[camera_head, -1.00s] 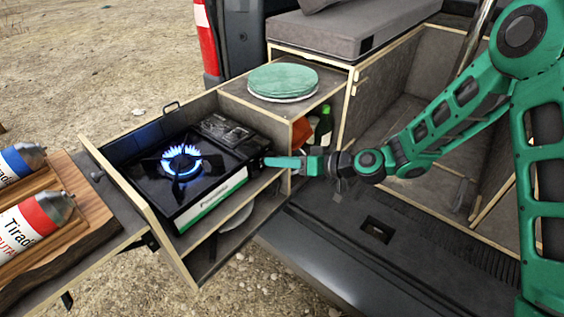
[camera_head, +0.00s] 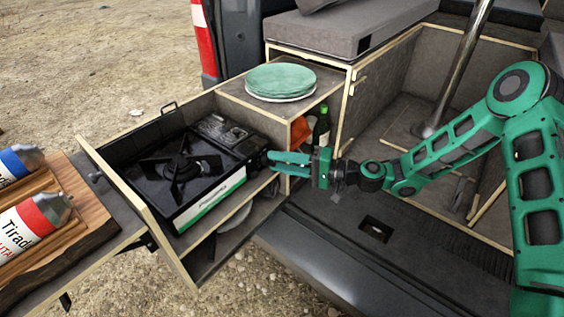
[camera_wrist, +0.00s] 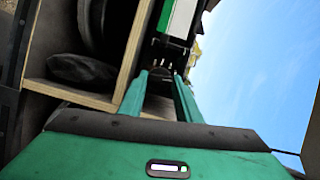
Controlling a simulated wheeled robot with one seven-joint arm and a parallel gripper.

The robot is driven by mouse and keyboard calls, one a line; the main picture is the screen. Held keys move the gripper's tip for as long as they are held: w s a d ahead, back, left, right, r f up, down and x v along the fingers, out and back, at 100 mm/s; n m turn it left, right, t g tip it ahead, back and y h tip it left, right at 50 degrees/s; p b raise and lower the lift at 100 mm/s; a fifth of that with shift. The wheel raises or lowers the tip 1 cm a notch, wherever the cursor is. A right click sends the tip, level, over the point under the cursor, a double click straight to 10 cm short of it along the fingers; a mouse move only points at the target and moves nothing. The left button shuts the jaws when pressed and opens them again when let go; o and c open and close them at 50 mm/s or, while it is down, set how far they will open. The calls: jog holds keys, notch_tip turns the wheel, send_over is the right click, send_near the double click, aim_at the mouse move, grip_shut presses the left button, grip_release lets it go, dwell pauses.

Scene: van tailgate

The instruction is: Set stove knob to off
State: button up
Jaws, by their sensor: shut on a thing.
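The black camping stove (camera_head: 170,178) with a white and green front stands in the pull-out drawer, and its burner shows no flame. The stove knob is at the stove's right end, mostly hidden by my fingertips in the head view. In the wrist view the dark knob (camera_wrist: 164,72) shows between the two fingertips. My gripper (camera_head: 271,160) reaches in from the right and is shut on the knob. It also shows in the wrist view (camera_wrist: 164,80), one finger on either side of the knob.
A stack of green plates (camera_head: 281,81) sits on the box behind the stove. A green bottle (camera_head: 321,126) stands in the compartment below it. Gas canisters lie on a wooden board (camera_head: 88,222) at the left. The drawer's wooden front panel (camera_head: 140,222) bounds the stove.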

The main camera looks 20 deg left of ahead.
jog(key=shift+f+m, duration=0.15)
jog(key=shift+m, duration=0.55)
jog(key=shift+f+y, duration=0.1)
jog(key=shift+y, duration=0.2)
jog(key=o, duration=1.1)
jog(key=shift+c, duration=0.2)
jog(key=d, duration=1.1)
jog(key=shift+w, duration=0.1)
